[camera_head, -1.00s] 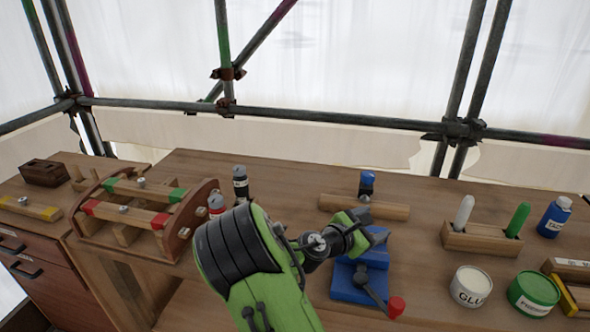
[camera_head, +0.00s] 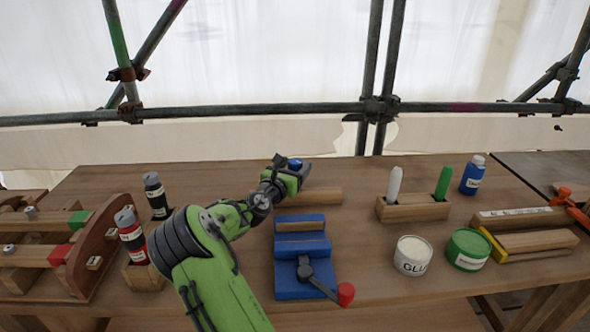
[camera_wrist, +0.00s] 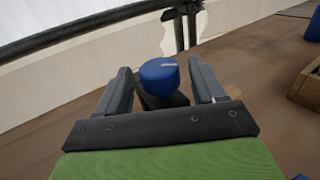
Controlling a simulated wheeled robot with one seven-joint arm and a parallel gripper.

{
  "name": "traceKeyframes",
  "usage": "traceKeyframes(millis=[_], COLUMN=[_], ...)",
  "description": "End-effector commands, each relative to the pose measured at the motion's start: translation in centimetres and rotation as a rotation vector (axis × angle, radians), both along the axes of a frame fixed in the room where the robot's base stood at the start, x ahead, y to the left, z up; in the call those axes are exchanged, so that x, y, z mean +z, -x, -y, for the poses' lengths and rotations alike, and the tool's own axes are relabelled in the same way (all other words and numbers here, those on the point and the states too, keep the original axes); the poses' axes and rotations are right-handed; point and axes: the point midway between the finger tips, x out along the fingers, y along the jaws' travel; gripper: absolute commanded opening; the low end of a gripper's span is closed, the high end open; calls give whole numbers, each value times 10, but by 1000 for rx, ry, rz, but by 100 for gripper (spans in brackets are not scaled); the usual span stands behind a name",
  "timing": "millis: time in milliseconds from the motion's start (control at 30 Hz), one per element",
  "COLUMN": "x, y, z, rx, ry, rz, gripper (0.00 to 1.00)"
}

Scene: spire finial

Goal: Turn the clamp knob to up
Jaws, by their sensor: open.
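The clamp knob (camera_wrist: 158,78) is a blue round cap on a dark body, with a pale mark on its top that points to the right in the wrist view. In the head view the blue knob (camera_head: 295,162) shows just beyond my gripper (camera_head: 289,173), at the back of the bench by a wooden bar (camera_head: 325,195). In the wrist view my gripper (camera_wrist: 160,68) is open, with one dark finger on each side of the knob. Gaps show between the fingers and the cap. The knob's lower body is partly hidden by the gripper.
A blue vise (camera_head: 300,285) with a red-tipped lever (camera_head: 345,294) stands in front. Bottles (camera_head: 155,195) and a wooden rack (camera_head: 95,250) are to the left. A marker block (camera_head: 412,210), glue tin (camera_head: 412,256) and green tin (camera_head: 467,250) are to the right.

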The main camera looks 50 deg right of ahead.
Motion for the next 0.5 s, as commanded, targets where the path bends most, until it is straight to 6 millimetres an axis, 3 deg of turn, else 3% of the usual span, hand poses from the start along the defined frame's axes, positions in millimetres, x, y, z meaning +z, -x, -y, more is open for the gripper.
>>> traceKeyframes(millis=[100, 367, 500], x=[-1, 0, 0], y=[-2, -3, -3], z=[9, 11, 11], rx=[1, 1, 1], ry=[0, -1, -1], rz=[-1, 0, 0], gripper=[69, 67, 46])
